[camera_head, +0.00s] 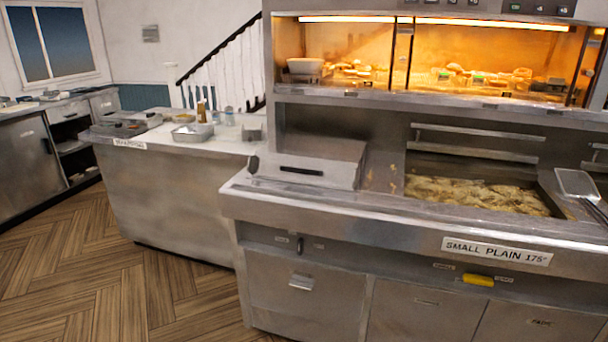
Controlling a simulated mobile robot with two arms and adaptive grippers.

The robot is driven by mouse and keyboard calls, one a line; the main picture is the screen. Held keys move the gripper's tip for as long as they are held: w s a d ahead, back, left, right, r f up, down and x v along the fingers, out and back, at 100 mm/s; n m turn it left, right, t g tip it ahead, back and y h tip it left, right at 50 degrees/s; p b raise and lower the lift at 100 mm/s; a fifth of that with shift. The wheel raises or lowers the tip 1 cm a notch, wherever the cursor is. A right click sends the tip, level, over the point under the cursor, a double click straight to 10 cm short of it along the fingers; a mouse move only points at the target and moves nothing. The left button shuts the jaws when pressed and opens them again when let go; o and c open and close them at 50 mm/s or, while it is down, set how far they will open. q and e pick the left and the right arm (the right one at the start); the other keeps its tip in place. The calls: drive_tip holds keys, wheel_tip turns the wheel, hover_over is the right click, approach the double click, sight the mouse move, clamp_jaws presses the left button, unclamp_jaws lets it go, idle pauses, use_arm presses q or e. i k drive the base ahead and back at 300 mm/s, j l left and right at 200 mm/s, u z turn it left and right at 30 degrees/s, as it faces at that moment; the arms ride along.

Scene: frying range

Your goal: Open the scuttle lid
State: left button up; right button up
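A low steel box with a flat, slightly sloping lid (308,155) sits on the left end of the frying range. It looks like the scuttle, though no label on it can be read. A dark handle slot (301,171) runs along its front. The lid appears to lie shut, and what is under it is hidden. Neither of my grippers shows in the head view.
Right of the box, an open fryer pan (475,192) holds golden food, with a wire scoop (577,184) at its right. A lit warming cabinet (350,62) overhangs the range. A steel-sided counter (165,195) stands left; wooden floor (75,255) is free in front.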

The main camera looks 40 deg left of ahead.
sight(337, 163)
drive_tip(key=i+j, duration=0.1)
drive_tip(key=j, duration=0.7)
drive_tip(key=i+j, duration=0.15)
drive_tip(key=j, duration=0.25)
drive_tip(key=u, duration=0.05)
